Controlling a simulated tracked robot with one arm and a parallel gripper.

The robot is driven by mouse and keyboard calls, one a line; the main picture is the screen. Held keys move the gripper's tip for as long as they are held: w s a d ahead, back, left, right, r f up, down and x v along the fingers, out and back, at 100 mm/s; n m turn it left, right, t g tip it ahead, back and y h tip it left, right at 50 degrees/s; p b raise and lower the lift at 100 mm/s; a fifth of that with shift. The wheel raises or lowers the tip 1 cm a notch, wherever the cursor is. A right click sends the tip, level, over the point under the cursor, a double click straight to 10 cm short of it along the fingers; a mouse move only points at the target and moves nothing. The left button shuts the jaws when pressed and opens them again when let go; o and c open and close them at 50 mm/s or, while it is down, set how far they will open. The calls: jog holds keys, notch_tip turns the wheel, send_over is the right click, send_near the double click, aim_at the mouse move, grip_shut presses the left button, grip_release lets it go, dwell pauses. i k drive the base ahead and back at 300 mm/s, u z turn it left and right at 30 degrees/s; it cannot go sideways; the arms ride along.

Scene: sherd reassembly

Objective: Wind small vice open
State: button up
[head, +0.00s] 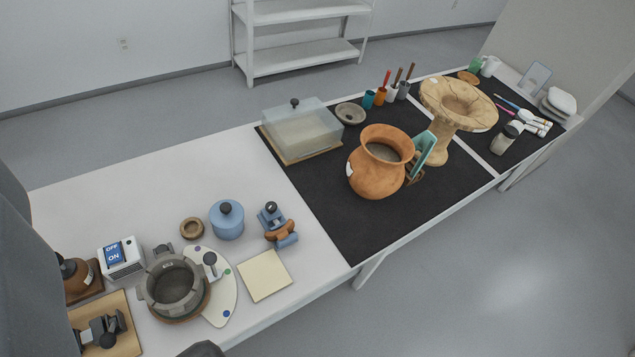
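A small dark grey vice (103,330) appears to stand on a light wooden board (127,343) at the near left corner of the table. It has blocky upright parts and a round black knob facing the front. My gripper's fingers do not show. A dark rounded shape at the bottom edge may be part of me.
A grey ring-shaped device (174,287) and a white ON/OFF switch box (122,260) stand close behind the vice. A blue lidded pot (226,220) and blue tool (272,217) stand farther right. An orange jar (379,170) stands on the black mat (350,235).

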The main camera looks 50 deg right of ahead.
aim_at(271, 208)
jog(key=z, duration=0.35)
jog(key=k, duration=0.85)
jog(key=z, duration=0.1)
jog(key=i, duration=0.9)
jog(key=z, duration=0.3)
